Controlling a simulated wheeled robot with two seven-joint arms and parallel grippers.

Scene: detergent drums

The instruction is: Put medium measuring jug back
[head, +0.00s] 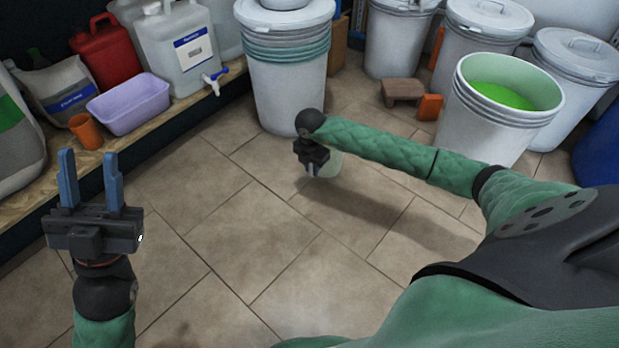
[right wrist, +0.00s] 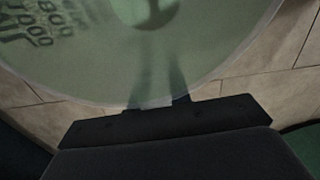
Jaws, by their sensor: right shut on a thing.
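The medium measuring jug (head: 331,166) is a pale, see-through vessel, mostly hidden behind my right gripper in the head view. In the right wrist view the jug (right wrist: 90,60) fills the upper part, with printed scale numbers at its upper left. My right gripper (head: 312,170) is shut on it, and the jug is held above the tiled floor. The fingers show only dimly through the jug wall in the wrist view. My left gripper (head: 90,180) is empty, with its two blue fingers apart, pointing up at the left.
A wooden shelf (head: 50,215) at the left bears a lilac tub (head: 130,105), an orange cup (head: 86,132), a white canister (head: 185,50) and a red canister (head: 105,50). An open drum (head: 495,125) holds green liquid. Lidded drums stand behind. The middle floor (head: 250,220) is clear.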

